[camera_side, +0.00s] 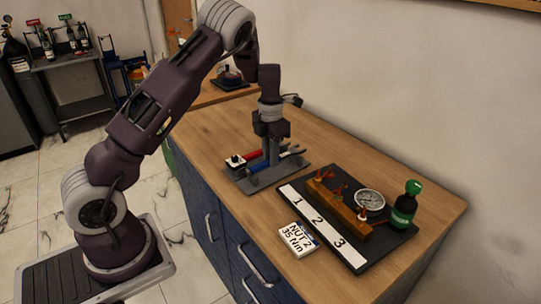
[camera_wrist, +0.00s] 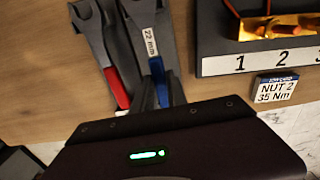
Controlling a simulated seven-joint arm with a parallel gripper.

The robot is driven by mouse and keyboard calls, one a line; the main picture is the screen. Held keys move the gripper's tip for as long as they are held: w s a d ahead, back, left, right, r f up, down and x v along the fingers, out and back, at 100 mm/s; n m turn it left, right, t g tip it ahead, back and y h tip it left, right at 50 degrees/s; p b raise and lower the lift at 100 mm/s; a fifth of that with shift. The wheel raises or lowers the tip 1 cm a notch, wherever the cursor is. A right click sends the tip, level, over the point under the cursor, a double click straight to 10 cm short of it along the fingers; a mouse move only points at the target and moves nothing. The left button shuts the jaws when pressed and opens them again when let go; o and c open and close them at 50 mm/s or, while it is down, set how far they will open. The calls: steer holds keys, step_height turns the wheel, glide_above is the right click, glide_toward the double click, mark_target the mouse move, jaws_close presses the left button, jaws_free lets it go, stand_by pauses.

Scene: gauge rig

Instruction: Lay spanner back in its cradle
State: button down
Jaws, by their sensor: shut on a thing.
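The blue-handled spanner (camera_side: 260,168), marked 22 mm, is in my gripper (camera_side: 272,157). In the wrist view the blue spanner (camera_wrist: 157,72) runs up from between the dark fingertips (camera_wrist: 170,92), which are shut on its handle. The spanner is low over the grey cradle (camera_side: 264,182); I cannot tell whether it touches it. A red-handled spanner (camera_side: 253,154) lies beside it on the cradle's far side, and shows left of the blue one in the wrist view (camera_wrist: 117,86). My fingers hide part of both spanners.
A black board (camera_side: 375,245) numbered 1, 2, 3 stands right of the cradle, with a brass block (camera_side: 338,208), a gauge (camera_side: 369,201) and a green bottle (camera_side: 404,207). A NUT 2, 35 Nm card (camera_side: 298,238) lies in front.

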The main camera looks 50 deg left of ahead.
steer(key=shift+f, duration=0.8)
stand_by(0.4)
steer(key=c, duration=1.3)
jaws_free()
steer(key=shift+o, duration=0.2)
